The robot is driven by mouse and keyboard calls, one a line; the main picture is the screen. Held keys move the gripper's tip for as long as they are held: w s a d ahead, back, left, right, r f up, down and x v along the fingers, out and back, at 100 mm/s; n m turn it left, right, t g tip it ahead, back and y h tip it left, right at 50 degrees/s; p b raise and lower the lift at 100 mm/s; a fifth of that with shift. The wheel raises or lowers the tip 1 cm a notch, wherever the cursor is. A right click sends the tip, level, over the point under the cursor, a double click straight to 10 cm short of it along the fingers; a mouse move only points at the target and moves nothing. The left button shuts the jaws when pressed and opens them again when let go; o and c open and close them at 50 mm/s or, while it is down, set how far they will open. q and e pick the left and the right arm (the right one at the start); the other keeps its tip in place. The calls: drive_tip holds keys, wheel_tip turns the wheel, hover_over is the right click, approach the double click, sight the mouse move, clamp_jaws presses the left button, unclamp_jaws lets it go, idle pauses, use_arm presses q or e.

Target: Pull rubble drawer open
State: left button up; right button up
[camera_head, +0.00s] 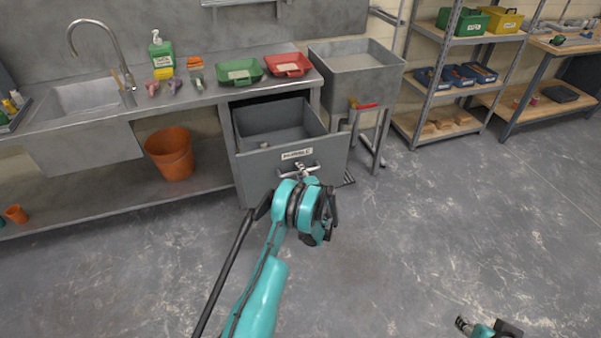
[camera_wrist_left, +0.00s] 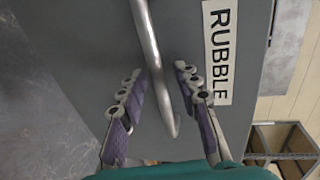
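The grey rubble drawer (camera_head: 258,170) stands well out from under the counter, and its inside shows from above. Its front bears a white RUBBLE label (camera_head: 297,154), which also shows in the left wrist view (camera_wrist_left: 218,52). The metal bar handle (camera_wrist_left: 150,45) is on the front, below the label in the head view. My left gripper (camera_head: 306,174) is at the handle. In the left wrist view its two fingers (camera_wrist_left: 160,75) are spread, with the bar running between them and gaps visible. My right gripper (camera_head: 463,325) is low at the right, cut by the frame edge, far from the drawer.
An orange bucket (camera_head: 170,154) stands on the lower shelf at left. The floor in front is clear.

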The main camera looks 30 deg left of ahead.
use_arm(q)
drive_tip(key=v, duration=0.7)
drive_tip(key=shift+s+d, duration=0.15)
drive_tip(key=shift+s, duration=0.05)
drive_tip(key=s+d+r+n+g+h, duration=0.1)
drive_tip(key=s+d+r+n+h, duration=0.2)
drive_tip(key=r, duration=0.7)
drive_tip(key=s+d+r+n+g+h, duration=0.1)
drive_tip(key=s+d+r+h, duration=0.1)
drive_tip(key=s+d+r, duration=0.55)
drive_tip(key=s+d+r+n+h, duration=0.1)
drive_tip(key=s+d, duration=0.3)
drive_tip(key=s, duration=0.4)
drive_tip(key=s+d+r+n+h, duration=0.1)
drive_tip(key=s+d+h, duration=0.2)
drive_tip(key=s+d, duration=0.2)
drive_tip(key=s+d+r+n+h, duration=0.2)
drive_tip(key=s+d+h, duration=0.1)
drive_tip(key=s, duration=0.9)
drive_tip(key=shift+d+g, duration=0.4)
drive_tip(key=shift+d, duration=0.25)
drive_tip(key=shift+s, duration=0.1)
